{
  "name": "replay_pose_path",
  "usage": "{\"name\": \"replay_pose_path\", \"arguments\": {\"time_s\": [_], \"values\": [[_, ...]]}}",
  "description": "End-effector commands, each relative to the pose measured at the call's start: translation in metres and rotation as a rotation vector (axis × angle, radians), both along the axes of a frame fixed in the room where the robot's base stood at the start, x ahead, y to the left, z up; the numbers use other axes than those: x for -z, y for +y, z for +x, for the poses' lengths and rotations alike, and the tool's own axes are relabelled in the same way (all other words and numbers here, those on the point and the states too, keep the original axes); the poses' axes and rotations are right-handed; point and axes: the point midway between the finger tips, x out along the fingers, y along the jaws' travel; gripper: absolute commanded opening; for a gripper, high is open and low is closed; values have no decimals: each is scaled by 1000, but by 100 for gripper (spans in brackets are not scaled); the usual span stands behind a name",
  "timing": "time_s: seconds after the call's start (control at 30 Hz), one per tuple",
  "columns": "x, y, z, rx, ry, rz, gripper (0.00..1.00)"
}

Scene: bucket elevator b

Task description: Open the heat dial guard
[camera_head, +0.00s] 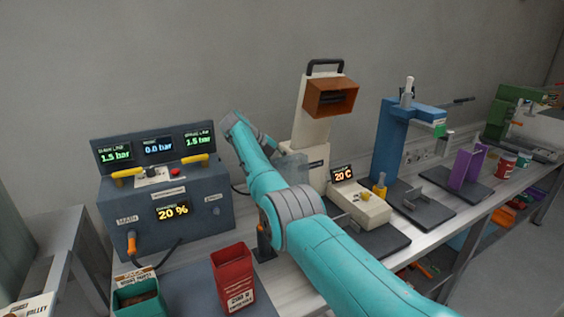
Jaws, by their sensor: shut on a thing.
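The heat unit is a cream box (362,207) with a small display reading 20 C (343,174). A see-through greyish panel (291,167), which looks like the heat dial guard, stands in front of the cream column, left of the display. My gripper (276,151) is at the panel's upper left edge, small and partly hidden by my teal arm. It appears shut on the panel. The contact is too small to see clearly. The heat dial cannot be made out clearly.
A cream press column with an orange-brown box head (331,97) rises behind the panel. A blue press (391,140) is to the right. A dark control box (165,210) stands left. A red bin (232,277) and a green bin (139,298) are in front.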

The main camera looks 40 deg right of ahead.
Motion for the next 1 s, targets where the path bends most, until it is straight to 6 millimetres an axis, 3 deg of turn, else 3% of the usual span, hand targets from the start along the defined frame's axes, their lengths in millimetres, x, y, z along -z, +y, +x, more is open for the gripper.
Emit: {"name": "replay_pose_path", "arguments": {"time_s": [0.5, 0.53, 0.6, 1.0], "values": [[4, 4, 3, -7, -2, 4, 0], [4, 4, 3, -7, -2, 4, 32], [3, 4, 3, -8, -2, 3, 48], [-3, 5, 3, -4, -3, 0, 48]]}}
